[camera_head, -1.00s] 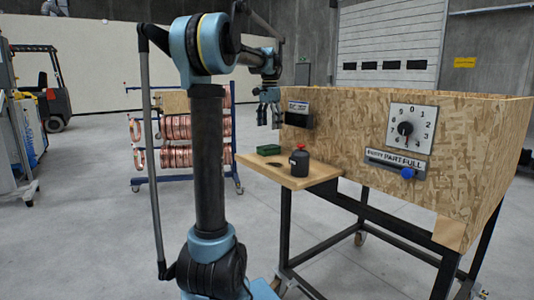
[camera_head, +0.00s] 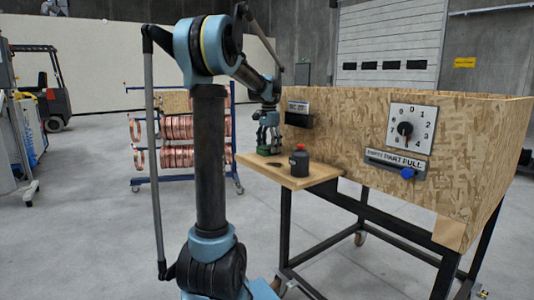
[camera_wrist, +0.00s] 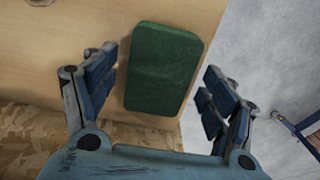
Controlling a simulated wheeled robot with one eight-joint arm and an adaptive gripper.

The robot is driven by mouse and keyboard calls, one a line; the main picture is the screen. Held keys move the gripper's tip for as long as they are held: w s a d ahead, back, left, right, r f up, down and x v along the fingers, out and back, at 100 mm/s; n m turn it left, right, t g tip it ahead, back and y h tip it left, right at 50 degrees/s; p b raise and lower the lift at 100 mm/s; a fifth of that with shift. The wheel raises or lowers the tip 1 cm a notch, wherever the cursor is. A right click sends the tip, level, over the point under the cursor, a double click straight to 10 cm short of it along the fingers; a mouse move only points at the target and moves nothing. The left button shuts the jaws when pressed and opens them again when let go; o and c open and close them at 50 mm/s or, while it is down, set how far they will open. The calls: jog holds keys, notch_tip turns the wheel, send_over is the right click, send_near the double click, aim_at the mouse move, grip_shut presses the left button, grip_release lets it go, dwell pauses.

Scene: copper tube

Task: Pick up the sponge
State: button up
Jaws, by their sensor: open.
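The green sponge (camera_wrist: 163,68) lies flat on the small wooden shelf (camera_wrist: 60,90), close to the shelf's edge. My gripper (camera_wrist: 160,95) is open in the wrist view, with one finger pair on each side of the sponge and a gap on both sides. In the head view my gripper (camera_head: 267,147) points down just above the sponge (camera_head: 268,152), which is partly hidden by the fingers. I cannot tell the exact height of the fingertips over the shelf.
The chipboard panel (camera_head: 345,130) with a dial (camera_head: 410,127) rises behind the shelf. A rack of copper tubes (camera_head: 185,140) stands further back.

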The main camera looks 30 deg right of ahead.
aim_at(269, 147)
jog(key=c, duration=0.8)
jog(key=shift+r, duration=0.1)
notch_tip(269, 147, up, 10)
dwell(0.4)
jog(key=shift+c, duration=0.4)
jog(key=shift+c, duration=0.9)
